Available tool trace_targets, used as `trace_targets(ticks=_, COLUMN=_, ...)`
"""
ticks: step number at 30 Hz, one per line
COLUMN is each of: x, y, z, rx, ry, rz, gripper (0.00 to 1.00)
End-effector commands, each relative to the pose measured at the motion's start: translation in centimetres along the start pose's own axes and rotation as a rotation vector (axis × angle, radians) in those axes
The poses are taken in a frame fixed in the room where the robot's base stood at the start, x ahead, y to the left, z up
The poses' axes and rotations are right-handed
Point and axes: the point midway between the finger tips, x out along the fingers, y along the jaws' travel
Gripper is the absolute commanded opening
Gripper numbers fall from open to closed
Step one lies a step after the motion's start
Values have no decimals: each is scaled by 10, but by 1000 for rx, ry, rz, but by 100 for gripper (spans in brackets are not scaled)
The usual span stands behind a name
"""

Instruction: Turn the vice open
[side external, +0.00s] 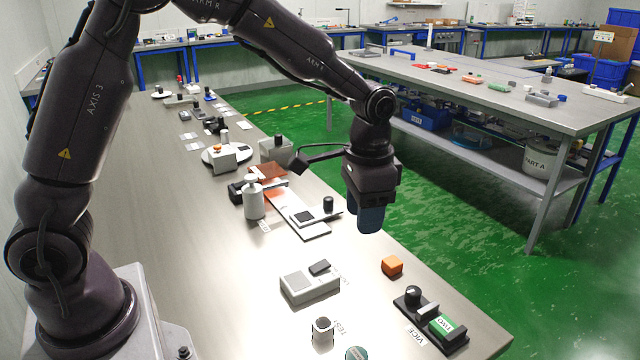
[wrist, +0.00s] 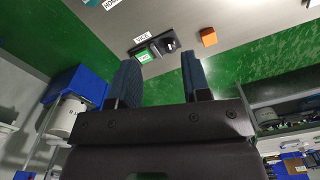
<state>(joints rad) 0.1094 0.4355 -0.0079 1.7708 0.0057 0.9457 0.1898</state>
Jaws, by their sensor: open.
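The vice (side external: 432,318) is a low black device near the front right edge of the steel bench, with a "VICE" label beside it. A round black knob (side external: 413,294) stands at its far end, and a green block (side external: 447,325) with a white label sits at the other end. A grey piece lies between them. In the wrist view the vice's knob (wrist: 168,45) and green block (wrist: 143,56) show beyond the fingertips. My gripper (side external: 370,220) is open and empty, in the air above and behind the vice, touching nothing. I cannot tell how tightly the vice holds the block.
An orange cube (side external: 392,266) lies close behind the vice. A grey box-shaped device (side external: 309,284) and a small metal cylinder (side external: 322,331) stand to its left. A white bottle (side external: 253,199) and several instruments are farther back. The bench edge is just right of the vice.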

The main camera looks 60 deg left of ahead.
Motion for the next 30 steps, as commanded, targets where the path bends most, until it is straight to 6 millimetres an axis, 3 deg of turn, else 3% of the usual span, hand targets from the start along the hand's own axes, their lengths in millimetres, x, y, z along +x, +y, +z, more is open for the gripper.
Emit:
trace_targets(ticks=6, x=-30, y=1, z=33, rx=-66, ry=44, rz=-8, gripper=44)
trace_targets(ticks=15, x=-52, y=3, z=66, rx=-124, ry=86, rz=-14, gripper=44)
trace_targets(ticks=27, x=-55, y=4, z=71, rx=-134, ry=94, rz=-15, gripper=44)
trace_targets(ticks=30, x=-55, y=4, z=71, rx=-134, ry=94, rz=-15, gripper=58)
